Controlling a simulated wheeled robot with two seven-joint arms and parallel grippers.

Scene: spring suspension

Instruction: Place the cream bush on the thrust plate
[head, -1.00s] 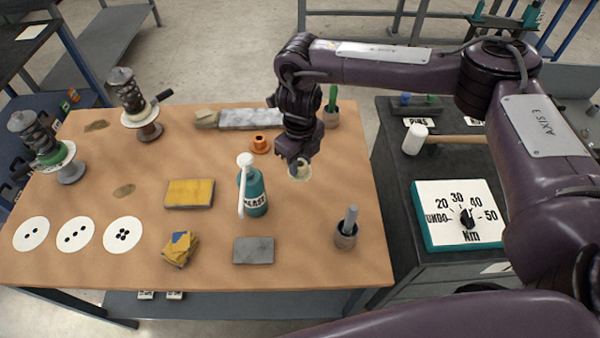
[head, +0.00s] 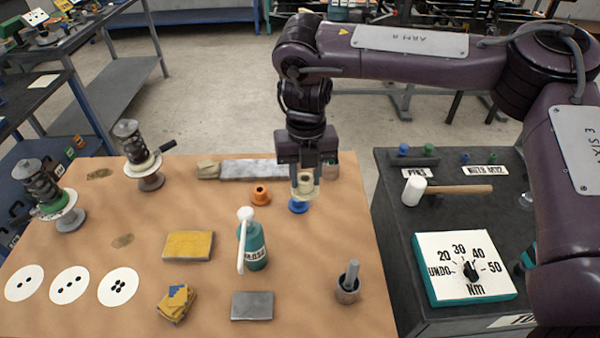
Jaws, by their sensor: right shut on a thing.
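My right gripper (head: 306,190) is shut on the cream bush (head: 305,184), a short flanged ring held between the fingertips at the back right of the wooden table. The bush appears raised just above a blue flanged bush (head: 298,206), partly covering it; I cannot tell whether they touch. An orange flanged bush (head: 260,194) stands to their left. Which part is the thrust plate is not clear. My left gripper is not in view.
A teal bottle (head: 252,248) with a white nozzle stands mid-table. A yellow pad (head: 188,245), a grey block (head: 252,305), a cup with a rod (head: 347,290) and white dotted discs (head: 118,287) lie around it. A mallet (head: 450,190) lies on the right bench.

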